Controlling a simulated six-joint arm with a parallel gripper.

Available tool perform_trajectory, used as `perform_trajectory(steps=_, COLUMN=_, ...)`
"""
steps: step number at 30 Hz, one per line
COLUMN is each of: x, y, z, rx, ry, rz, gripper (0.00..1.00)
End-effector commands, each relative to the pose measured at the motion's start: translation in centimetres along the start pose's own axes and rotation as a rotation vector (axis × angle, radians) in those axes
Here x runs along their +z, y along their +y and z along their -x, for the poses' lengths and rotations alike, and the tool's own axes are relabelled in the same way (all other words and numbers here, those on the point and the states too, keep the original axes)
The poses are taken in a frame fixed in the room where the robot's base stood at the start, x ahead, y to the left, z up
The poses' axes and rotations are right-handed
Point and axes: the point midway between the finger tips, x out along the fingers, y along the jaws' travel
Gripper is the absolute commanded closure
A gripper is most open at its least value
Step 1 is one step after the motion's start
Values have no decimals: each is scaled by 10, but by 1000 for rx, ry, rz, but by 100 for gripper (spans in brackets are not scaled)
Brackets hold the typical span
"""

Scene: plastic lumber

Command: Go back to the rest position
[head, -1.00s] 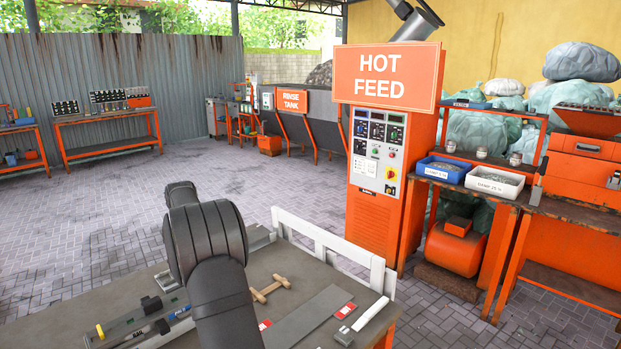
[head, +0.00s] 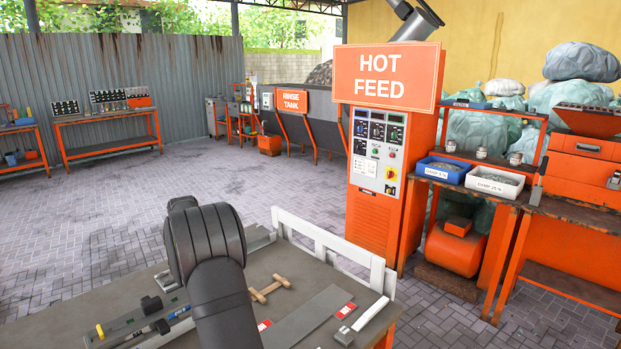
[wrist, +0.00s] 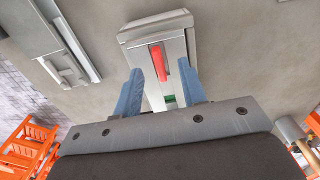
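My gripper (wrist: 163,85) shows in the wrist view with its two blue fingers spread apart. A pale grey fixture (wrist: 155,32) with a red strip (wrist: 157,62) and a small green patch lies beyond and between the fingers. I see nothing clamped between the fingertips. In the head view my dark arm rises over the workbench (head: 222,283), and my gripper is hidden there.
On the bench are a wooden T-shaped tool (head: 268,289), a flat grey strip (head: 310,317), red-and-white tags (head: 345,310) and a white bar (head: 370,313). A white rail (head: 330,243) edges the back. The orange hot feed cabinet (head: 372,215) stands behind it.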

Motion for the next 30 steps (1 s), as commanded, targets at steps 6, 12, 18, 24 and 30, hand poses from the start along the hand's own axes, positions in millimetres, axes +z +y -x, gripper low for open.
perform_trajectory(steps=6, x=0, y=0, z=-12, rx=0, ry=0, rz=-112, gripper=62)
perform_trajectory(steps=12, x=0, y=0, z=-12, rx=0, ry=0, rz=-207, gripper=62)
perform_trajectory(steps=18, x=0, y=0, z=-12, rx=0, ry=0, rz=-238, gripper=62)
perform_trajectory(steps=24, x=0, y=0, z=-12, rx=0, ry=0, rz=-238, gripper=62)
perform_trajectory(steps=30, x=0, y=0, z=-12, rx=0, ry=0, rz=-217, gripper=62)
